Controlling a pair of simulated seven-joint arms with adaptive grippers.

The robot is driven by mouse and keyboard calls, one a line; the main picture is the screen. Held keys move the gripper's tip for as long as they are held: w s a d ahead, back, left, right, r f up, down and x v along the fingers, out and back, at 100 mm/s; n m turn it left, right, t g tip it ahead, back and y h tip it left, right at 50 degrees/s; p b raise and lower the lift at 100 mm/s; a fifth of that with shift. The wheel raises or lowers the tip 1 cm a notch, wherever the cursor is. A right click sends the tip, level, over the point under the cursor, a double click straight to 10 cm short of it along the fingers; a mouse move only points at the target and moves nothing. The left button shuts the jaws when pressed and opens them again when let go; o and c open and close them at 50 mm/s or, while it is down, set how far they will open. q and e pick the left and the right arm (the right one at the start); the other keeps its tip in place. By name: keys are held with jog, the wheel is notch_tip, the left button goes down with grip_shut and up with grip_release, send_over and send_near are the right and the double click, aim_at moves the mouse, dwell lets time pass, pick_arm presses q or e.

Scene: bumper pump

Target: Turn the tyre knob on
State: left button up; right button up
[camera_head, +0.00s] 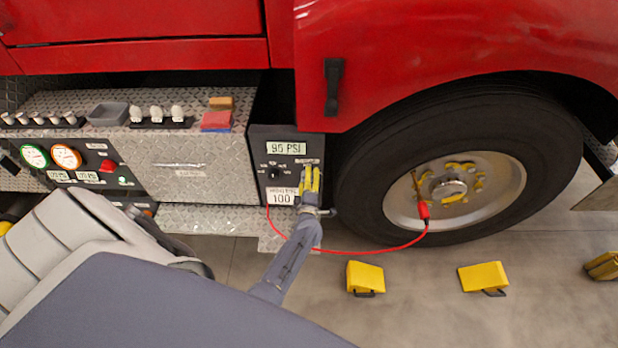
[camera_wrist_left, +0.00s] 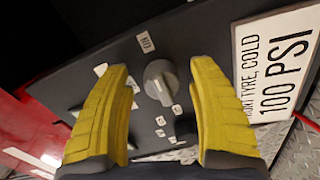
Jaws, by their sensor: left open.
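A dark control panel (camera_head: 257,143) on the red truck's side carries a "95 PSI" display (camera_head: 286,148) and a "100 PSI" tyre sign (camera_head: 283,196). A black knob (camera_head: 274,173) is on its left half. My left gripper (camera_head: 311,180), with yellow fingers, is open in front of the panel's right half and hides part of it. In the left wrist view, a grey knob (camera_wrist_left: 159,82) stands between the open fingers of my left gripper (camera_wrist_left: 167,85), with clear space on both sides. A small "ON" label (camera_wrist_left: 144,42) is near it. My right gripper is out of view.
A red hose (camera_head: 350,251) runs from the panel to the tyre (camera_head: 365,185). Yellow chocks (camera_head: 365,276) (camera_head: 483,276) lie on the floor. A diamond-plate step (camera_head: 205,218) is below the panel. Gauges (camera_head: 65,157) and a shelf with small items are at the left.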

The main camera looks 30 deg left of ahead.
pick_arm(q)
jog(key=f+v, duration=0.1)
jog(key=v, duration=1)
jog(key=shift+r, duration=0.5)
jog(key=shift+s, duration=0.1)
jog(key=s+d+f+m+h, duration=0.2)
jog(key=d+f+m+h, duration=0.4)
jog(key=d+f+m, duration=0.45)
jog(key=s+d+f+m+g+h, duration=0.25)
jog(key=s+f, duration=0.35)
jog(key=f, duration=0.3)
jog(key=s+d+f+m+g+h, duration=0.1)
jog(key=s+d+f+m+g, duration=0.2)
jog(key=s+f, duration=0.5)
jog(key=s+a+f+m+g, duration=0.2)
jog(key=s+a+f+m, duration=0.1)
jog(key=s, duration=0.8)
jog(key=s+a+f+m+g, duration=0.2)
jog(key=s+f, duration=0.4)
jog(key=s, duration=0.4)
jog(key=s+a+f+m+g, duration=0.3)
jog(key=s+a+f+g, duration=0.1)
jog(key=s, duration=0.7)
jog(key=shift+s+a+f+m+y, duration=0.35)
jog(key=shift+f+y, duration=0.1)
jog(key=shift+f, duration=0.3)
